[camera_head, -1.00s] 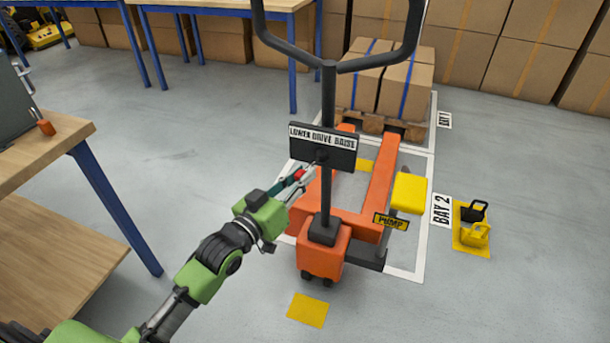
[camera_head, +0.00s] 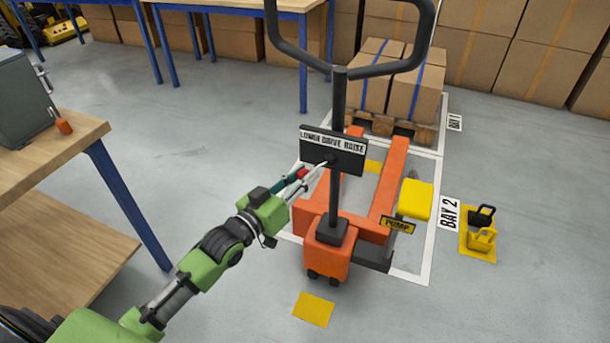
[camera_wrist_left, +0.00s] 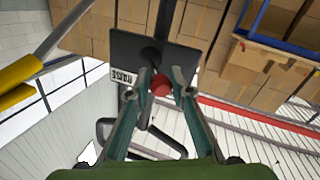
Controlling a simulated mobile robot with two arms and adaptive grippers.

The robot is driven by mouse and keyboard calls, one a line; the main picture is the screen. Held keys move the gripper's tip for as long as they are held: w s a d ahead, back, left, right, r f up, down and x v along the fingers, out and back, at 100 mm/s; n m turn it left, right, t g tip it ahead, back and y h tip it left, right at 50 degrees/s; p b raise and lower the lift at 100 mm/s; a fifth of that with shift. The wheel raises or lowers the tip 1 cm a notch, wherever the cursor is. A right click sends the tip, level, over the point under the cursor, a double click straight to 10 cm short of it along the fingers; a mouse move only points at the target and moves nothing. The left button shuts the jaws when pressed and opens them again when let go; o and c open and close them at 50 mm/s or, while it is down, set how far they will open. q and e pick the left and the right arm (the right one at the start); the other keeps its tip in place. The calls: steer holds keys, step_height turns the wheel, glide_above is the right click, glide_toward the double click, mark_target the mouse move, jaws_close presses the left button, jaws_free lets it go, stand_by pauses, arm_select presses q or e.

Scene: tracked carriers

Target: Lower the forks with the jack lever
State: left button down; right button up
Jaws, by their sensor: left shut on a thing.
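The orange pallet jack (camera_head: 325,258) stands upright on the floor with a black tiller (camera_head: 337,205). A black plate (camera_head: 340,158) on the tiller reads LOWER, DRIVE, RAISE from left to right. The jack lever's red knob (camera_head: 302,174) shows just left of the plate, near the LOWER end. My left gripper (camera_head: 299,177) is shut on it. In the left wrist view the red knob (camera_wrist_left: 160,86) sits between the fingertips (camera_wrist_left: 161,80), with the black plate (camera_wrist_left: 140,52) behind. The orange forks (camera_head: 392,180) reach toward a loaded pallet (camera_head: 390,128). My right gripper is out of view.
A yellow pump pedal (camera_head: 415,200) is right of the jack. Yellow chocks or blocks (camera_head: 481,236) stand on the floor near the BAY 2 sign (camera_head: 449,213). A wooden workbench (camera_head: 60,150) is at left. The floor between bench and jack is clear.

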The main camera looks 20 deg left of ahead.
arm_select(q)
steer(key=shift+a, duration=0.3)
steer(key=c, duration=2.1)
jaws_free()
steer(key=shift+c, duration=0.2)
steer(key=shift+o, duration=1.3)
steer(key=shift+a, duration=0.15)
steer(key=shift+s, duration=0.35)
steer(key=v, duration=1.1)
steer(key=shift+s, duration=0.2)
